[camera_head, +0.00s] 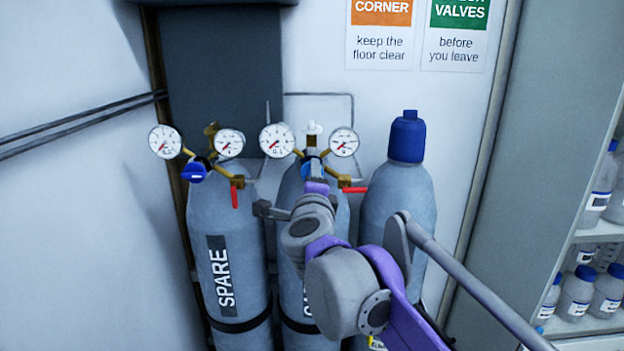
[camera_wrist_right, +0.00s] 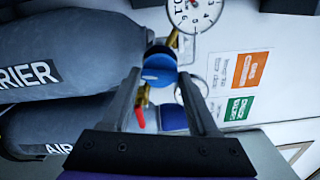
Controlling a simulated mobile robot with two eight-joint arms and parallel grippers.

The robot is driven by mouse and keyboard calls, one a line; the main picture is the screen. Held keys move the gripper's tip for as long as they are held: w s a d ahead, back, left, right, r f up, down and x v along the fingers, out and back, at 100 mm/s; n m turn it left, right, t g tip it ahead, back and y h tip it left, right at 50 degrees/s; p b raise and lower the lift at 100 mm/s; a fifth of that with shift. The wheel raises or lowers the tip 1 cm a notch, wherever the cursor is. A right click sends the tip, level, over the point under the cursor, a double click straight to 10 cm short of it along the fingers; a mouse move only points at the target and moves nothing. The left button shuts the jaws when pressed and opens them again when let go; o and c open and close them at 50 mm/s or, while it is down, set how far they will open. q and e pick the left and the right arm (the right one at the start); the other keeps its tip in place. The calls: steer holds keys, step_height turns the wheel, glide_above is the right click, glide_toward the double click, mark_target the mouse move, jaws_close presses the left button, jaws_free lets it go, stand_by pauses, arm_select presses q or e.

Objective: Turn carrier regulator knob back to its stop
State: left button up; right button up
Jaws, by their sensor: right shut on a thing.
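The carrier regulator sits on the middle grey cylinder, with a left gauge (camera_head: 277,140), a right gauge (camera_head: 344,142) and a red lever (camera_head: 356,190). Its blue knob shows in the right wrist view (camera_wrist_right: 159,70), between the two fingers; in the head view my arm mostly hides it. My right gripper (camera_wrist_right: 158,80) is shut on this knob, one finger at each side; it also shows in the head view (camera_head: 315,172). My left gripper is not in view.
A SPARE cylinder (camera_head: 228,240) stands left, with its own regulator, blue knob (camera_head: 194,172) and red lever (camera_head: 235,198). A third cylinder (camera_head: 398,205) with a blue cap (camera_head: 407,137) stands right. Shelves with bottles (camera_head: 577,292) are at far right.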

steer(key=n+b, duration=0.1)
steer(key=n, duration=1.9)
steer(key=shift+b, duration=0.4)
steer(key=shift+n, duration=0.3)
steer(key=o, duration=1.4)
steer(key=shift+s, duration=0.15)
steer(key=s+b, duration=0.1)
steer(key=s, duration=0.9)
steer(key=shift+s, duration=0.3)
